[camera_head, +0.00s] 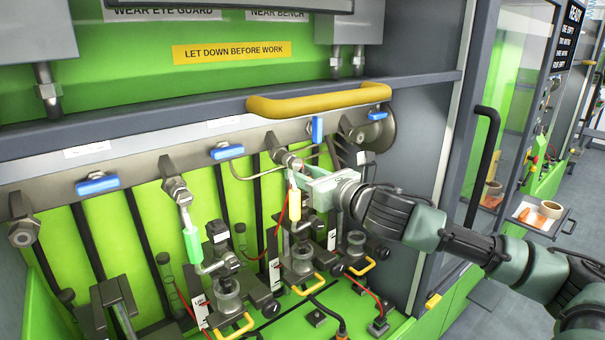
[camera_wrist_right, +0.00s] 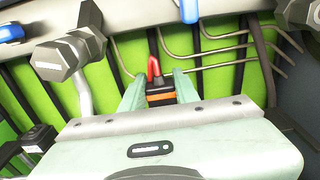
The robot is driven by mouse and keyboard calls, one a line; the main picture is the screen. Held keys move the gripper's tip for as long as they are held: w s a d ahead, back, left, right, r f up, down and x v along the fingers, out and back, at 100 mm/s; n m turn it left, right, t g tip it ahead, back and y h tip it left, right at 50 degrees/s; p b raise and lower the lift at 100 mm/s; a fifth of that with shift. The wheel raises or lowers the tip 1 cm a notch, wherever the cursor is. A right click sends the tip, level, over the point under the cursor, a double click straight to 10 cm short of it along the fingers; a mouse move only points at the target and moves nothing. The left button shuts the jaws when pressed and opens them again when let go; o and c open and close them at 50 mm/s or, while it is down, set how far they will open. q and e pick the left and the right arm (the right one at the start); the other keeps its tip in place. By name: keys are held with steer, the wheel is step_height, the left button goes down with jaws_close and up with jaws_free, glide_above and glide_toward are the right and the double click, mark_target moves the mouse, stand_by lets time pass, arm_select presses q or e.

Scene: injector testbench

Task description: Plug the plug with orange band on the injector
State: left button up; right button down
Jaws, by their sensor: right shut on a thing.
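My right gripper (camera_head: 308,184) reaches in from the right, in front of the metal rail and above the injectors. In the right wrist view its two fingers (camera_wrist_right: 159,88) are shut on a dark plug with an orange band (camera_wrist_right: 160,98), with a red part on top. In the head view the plug is mostly hidden by the gripper and a yellow sleeve. Injectors stand in a row below: a left one (camera_head: 228,297), a middle one (camera_head: 302,259) and a right one (camera_head: 356,241). Which injector is meant cannot be told. My left gripper is not in view.
A green-sleeved pipe (camera_head: 193,243) and a yellow-sleeved pipe (camera_head: 294,200) hang from the rail (camera_head: 130,170), close to the injectors. Blue valve handles (camera_head: 97,184) line the rail. A yellow bar (camera_head: 318,100) is above. A grey cabinet side (camera_head: 415,150) bounds the right.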

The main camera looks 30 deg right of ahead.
steer(key=shift+f, duration=0.55)
stand_by(0.7)
steer(key=c, duration=1)
jaws_free()
steer(key=shift+r, duration=0.1)
steer(key=shift+o, duration=0.2)
steer(key=shift+s+d+f+b, duration=0.2)
steer(key=shift+s+f+b, duration=0.15)
steer(key=shift+b, duration=0.4)
steer(key=s+b, duration=0.1)
steer(key=b, duration=0.1)
steer(key=s+b, duration=0.2)
steer(key=b, duration=0.1)
steer(key=s+b, duration=0.2)
steer(key=b, duration=0.1)
steer(key=shift+r, duration=0.35)
steer(key=shift+s+d+r+b, duration=0.15)
steer(key=shift+s+b, duration=0.3)
steer(key=shift+s, duration=0.6)
